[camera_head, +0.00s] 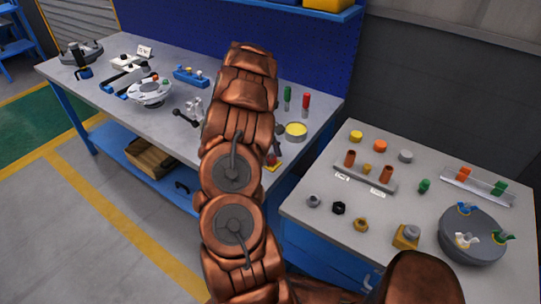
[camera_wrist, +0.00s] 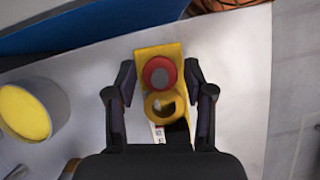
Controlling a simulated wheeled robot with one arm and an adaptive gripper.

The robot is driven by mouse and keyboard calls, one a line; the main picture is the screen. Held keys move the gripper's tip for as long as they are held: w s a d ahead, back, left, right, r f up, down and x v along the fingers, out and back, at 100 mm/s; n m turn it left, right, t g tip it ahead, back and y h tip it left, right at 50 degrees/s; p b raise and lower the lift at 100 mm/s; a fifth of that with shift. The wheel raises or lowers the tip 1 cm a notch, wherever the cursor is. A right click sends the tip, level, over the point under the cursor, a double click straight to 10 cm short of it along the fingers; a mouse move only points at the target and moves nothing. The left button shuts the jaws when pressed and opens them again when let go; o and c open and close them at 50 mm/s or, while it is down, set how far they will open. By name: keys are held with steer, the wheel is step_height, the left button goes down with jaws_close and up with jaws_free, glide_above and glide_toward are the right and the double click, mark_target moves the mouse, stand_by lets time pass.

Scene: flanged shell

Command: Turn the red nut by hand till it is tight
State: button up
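The red nut (camera_wrist: 159,76) is a red ring with a grey centre, on a yellow block (camera_wrist: 150,52) in the wrist view. A yellow ring (camera_wrist: 163,106) lies beside it, nearer my palm in the picture. My gripper (camera_wrist: 160,88) is open, with one dark finger on each side of the block and visible gaps between. I cannot tell how high the fingertips are over the nut. In the head view, the red nut (camera_head: 272,160) shows just right of my copper arm, near the blue bench's front edge. The arm hides most of my gripper there.
A can with a yellow top (camera_head: 296,131) stands close by; it also shows in the wrist view (camera_wrist: 25,112). Green (camera_head: 287,97) and red (camera_head: 306,101) upright tools stand behind. A second table (camera_head: 330,225) at right carries several nuts and a round grey flange (camera_head: 470,240).

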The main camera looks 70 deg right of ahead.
steer(key=shift+o, duration=0.3)
steer(key=v, duration=1.2)
stand_by(0.6)
steer(key=w+a+r+n+t+h, duration=0.1)
steer(key=w+a+r, duration=0.2)
steer(key=w+a, duration=0.35)
steer(key=w+a+r+n, duration=0.2)
steer(key=w+a+r, duration=0.15)
steer(key=a, duration=0.65)
steer(key=a+r+n, duration=0.1)
steer(key=a+r, duration=0.2)
steer(key=a, duration=1.1)
steer(key=s+a+n+t, duration=0.1)
steer(key=s+a, duration=0.2)
steer(key=a, duration=0.4)
steer(key=s+a, duration=0.4)
steer(key=a, duration=0.3)
steer(key=s+a+f, duration=0.3)
steer(key=s+a, duration=0.3)
steer(key=s, duration=0.5)
steer(key=shift+a+f+h, duration=0.3)
steer(key=shift+f+h, duration=0.1)
